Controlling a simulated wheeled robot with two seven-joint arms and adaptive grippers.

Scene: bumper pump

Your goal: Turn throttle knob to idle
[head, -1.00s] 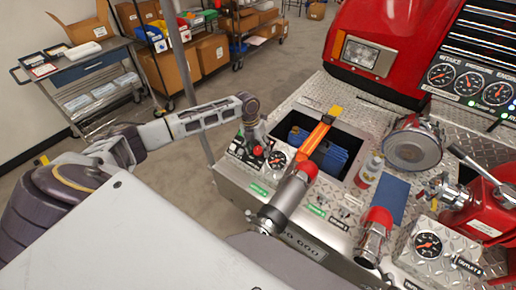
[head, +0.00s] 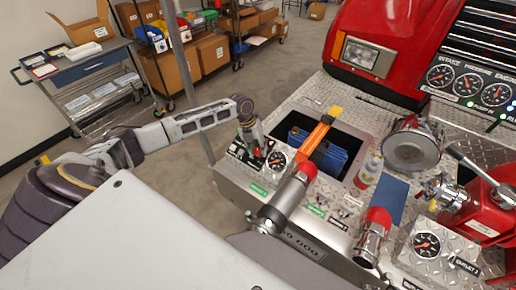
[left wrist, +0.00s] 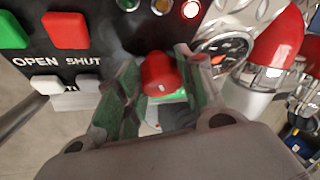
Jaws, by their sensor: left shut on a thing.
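The throttle knob is a red rounded knob (left wrist: 161,74) on a black control panel (left wrist: 110,40) in the left wrist view. My left gripper (left wrist: 158,82) is shut on the red knob, with one green-padded finger on each side of it. In the head view my left gripper (head: 257,150) reaches down onto the panel at the left end of the bumper and mostly hides the knob. The knob's markings are not readable. My right gripper is not in either view.
A green button (left wrist: 10,30) and a red button (left wrist: 66,31) marked OPEN and SHUT sit beside the knob. A round gauge (head: 277,160) and a red-tipped nozzle (head: 290,192) stand close right of the gripper. A lit red lamp (left wrist: 190,9) is above.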

